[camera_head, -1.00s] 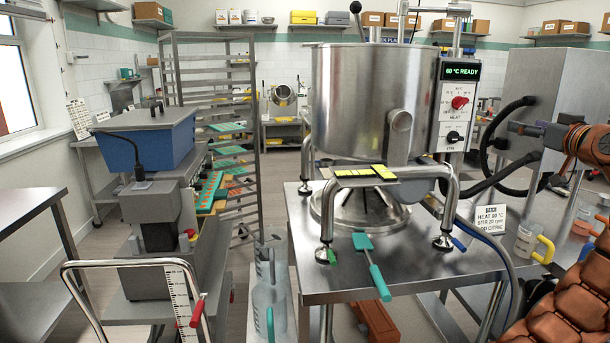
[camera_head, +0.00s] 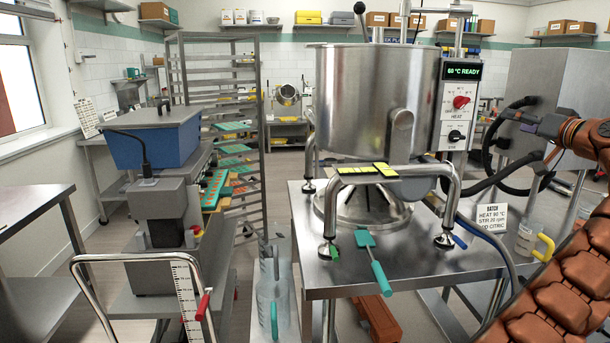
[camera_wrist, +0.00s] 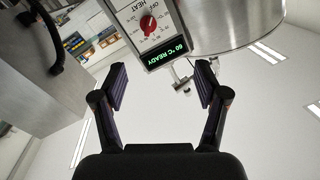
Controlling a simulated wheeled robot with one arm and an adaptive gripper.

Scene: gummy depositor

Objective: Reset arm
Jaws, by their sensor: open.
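My gripper (camera_wrist: 162,90) shows in the wrist view with its two dark fingers spread apart and nothing between them. Beyond the fingers are the kettle's control box (camera_wrist: 150,28), with a red knob and a green "READY" display, and the metal kettle (camera_wrist: 230,25).
The steel table (camera_head: 340,278) holds a teal spatula (camera_head: 374,262), a batch card (camera_head: 491,218) and a jug with a yellow handle (camera_head: 532,240). A blue-hoppered depositor (camera_head: 152,140) and a tall rack (camera_head: 225,100) stand at left. An orange-brown box (camera_head: 380,315) lies below the table.

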